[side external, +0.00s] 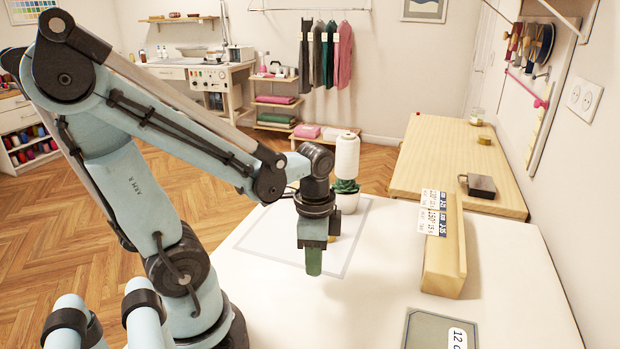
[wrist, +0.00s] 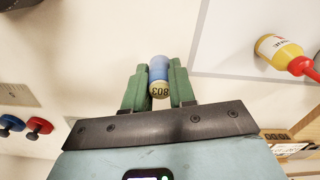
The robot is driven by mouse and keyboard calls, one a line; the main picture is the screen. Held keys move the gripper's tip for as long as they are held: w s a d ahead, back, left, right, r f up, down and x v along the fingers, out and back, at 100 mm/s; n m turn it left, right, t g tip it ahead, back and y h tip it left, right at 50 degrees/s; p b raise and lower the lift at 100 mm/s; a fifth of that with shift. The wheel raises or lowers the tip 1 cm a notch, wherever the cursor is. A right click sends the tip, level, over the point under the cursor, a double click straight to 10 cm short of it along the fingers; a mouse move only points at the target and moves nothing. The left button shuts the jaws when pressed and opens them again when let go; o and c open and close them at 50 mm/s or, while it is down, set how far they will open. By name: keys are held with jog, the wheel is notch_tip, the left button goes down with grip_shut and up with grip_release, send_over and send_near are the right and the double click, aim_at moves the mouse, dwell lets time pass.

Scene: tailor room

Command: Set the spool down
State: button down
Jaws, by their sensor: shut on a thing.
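The spool (wrist: 159,70) shows in the wrist view, with blue thread and a pale tan end marked 803. My gripper (wrist: 160,85) is shut on it, with one green finger on each side. In the side view my gripper (side external: 314,262) points straight down over the white table (side external: 270,315), near the front of a grey-outlined rectangle (side external: 283,268). The spool is hidden behind the fingers there. I cannot tell whether it touches the table.
A wooden rack with labels (side external: 445,265) and a grey-green panel (side external: 432,332) are at the right.

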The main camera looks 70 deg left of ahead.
jog(key=shift+a+f, duration=0.25)
jog(key=shift+a, duration=0.1)
jog(key=shift+f, duration=2)
jog(key=c, duration=0.9)
grip_release()
jog(key=shift+f, duration=0.1)
jog(key=shift+c, duration=0.2)
